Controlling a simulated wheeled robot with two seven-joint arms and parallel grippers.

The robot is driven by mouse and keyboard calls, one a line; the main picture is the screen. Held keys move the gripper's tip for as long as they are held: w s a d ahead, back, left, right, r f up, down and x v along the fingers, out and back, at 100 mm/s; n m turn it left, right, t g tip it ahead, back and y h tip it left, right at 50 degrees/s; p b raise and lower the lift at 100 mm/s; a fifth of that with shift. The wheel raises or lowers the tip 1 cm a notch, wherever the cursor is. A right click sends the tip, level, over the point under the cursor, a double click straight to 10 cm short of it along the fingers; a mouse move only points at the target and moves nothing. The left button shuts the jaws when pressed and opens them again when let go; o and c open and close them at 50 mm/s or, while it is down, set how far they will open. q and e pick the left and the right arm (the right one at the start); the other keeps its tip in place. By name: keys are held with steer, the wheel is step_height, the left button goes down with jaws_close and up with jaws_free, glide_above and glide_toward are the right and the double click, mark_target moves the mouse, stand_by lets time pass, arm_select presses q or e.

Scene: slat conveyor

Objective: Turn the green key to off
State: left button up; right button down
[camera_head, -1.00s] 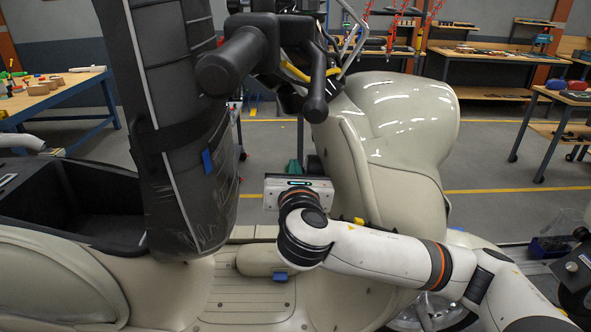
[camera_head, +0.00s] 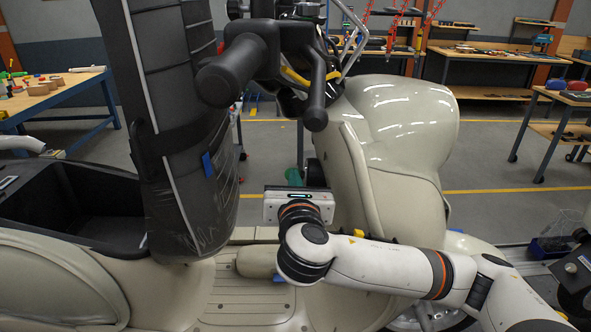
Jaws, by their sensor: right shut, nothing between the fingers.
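A small green piece (camera_head: 294,178), which looks like the green key, shows just above my right gripper, beside the scooter's cream front shield. Its lower part is hidden behind the gripper, and I cannot tell which position it is turned to. My right gripper (camera_head: 299,206) is shut and empty. Its pale body is seen from behind, and its fingers are hidden. I cannot tell whether it touches the green piece. My left gripper is not in view.
The cream scooter (camera_head: 395,125) fills the middle, with black handlebar grips (camera_head: 232,72) above my right arm. A tall dark padded seat (camera_head: 170,120) stands left of the gripper. Workbenches (camera_head: 60,95) stand behind, with open floor between.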

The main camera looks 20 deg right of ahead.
steer(key=r+p+v, duration=0.1)
steer(key=p+v, duration=0.2)
steer(key=v, duration=0.3)
steer(key=shift+s+r, duration=0.15)
steer(key=shift+s, duration=0.25)
stand_by(0.6)
